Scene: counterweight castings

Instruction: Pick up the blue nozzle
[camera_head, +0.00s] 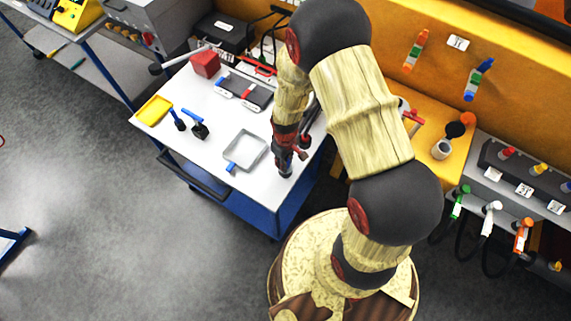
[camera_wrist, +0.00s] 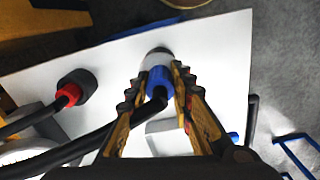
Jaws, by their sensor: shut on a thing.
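The blue nozzle (camera_wrist: 158,80) has a blue collar, a pale grey end and a black hose running back toward the lower left. In the wrist view it sits between the two yellow and black fingers of my gripper (camera_wrist: 157,84), which are shut on it. In the head view my gripper (camera_head: 285,169) points down over the front right part of the white worktop (camera_head: 215,170). There the nozzle is too small and covered to make out. I cannot tell whether it touches the worktop.
A black nozzle with a red collar (camera_wrist: 70,93) lies left of the blue one, with its own hose. A grey tray (camera_head: 245,150), a yellow tray (camera_head: 154,110) and a red block (camera_head: 205,64) are on the worktop. An orange bench (camera_head: 425,125) stands right.

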